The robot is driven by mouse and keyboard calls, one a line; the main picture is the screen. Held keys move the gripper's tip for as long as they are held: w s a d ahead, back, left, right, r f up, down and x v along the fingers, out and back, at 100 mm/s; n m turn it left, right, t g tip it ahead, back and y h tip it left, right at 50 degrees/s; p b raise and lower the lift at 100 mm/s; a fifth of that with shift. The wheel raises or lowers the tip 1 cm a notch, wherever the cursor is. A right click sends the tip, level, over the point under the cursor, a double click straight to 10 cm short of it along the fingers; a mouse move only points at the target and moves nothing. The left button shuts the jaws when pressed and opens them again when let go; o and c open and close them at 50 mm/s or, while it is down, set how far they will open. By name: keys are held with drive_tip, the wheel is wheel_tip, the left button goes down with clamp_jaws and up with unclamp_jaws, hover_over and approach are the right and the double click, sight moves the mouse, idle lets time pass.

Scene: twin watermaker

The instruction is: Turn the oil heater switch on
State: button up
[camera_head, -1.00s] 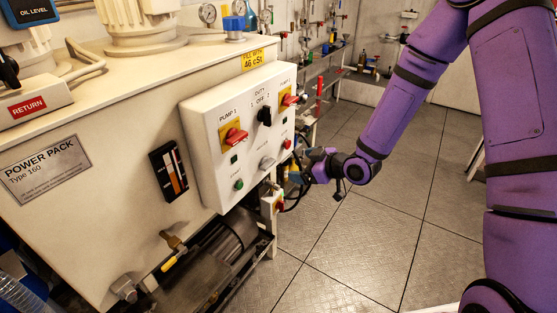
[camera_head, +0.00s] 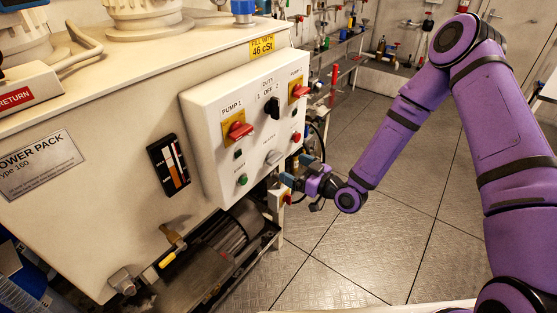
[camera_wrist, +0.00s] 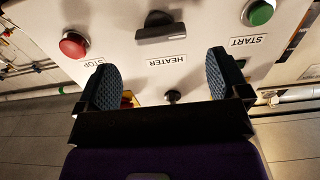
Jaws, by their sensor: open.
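The heater switch (camera_wrist: 160,27) is a dark knob with a raised bar handle on the white control panel (camera_head: 212,120). In the wrist view it sits top centre above an upside-down HEATER label (camera_wrist: 166,61). In the head view the switch (camera_head: 274,157) shows low on the panel. My gripper (camera_head: 296,171) is just right of the panel's lower part. In the wrist view my gripper (camera_wrist: 162,76) is open and empty, its two fingers apart. The switch lies beyond the fingertips, roughly centred between them, with no visible contact.
A red STOP button (camera_wrist: 74,44) and a green START button (camera_wrist: 258,12) flank the switch. Red pump handles (camera_head: 240,130) and a black duty knob (camera_head: 272,108) stick out above. The floor (camera_head: 365,240) is clear.

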sight(278, 160)
drive_tip(key=x, duration=0.6)
drive_tip(key=shift+w+a, duration=0.2)
drive_tip(key=shift+a, duration=0.1)
drive_tip(key=shift+c, duration=0.4)
drive_tip(key=c, duration=0.9)
drive_tip(key=shift+o, duration=0.2)
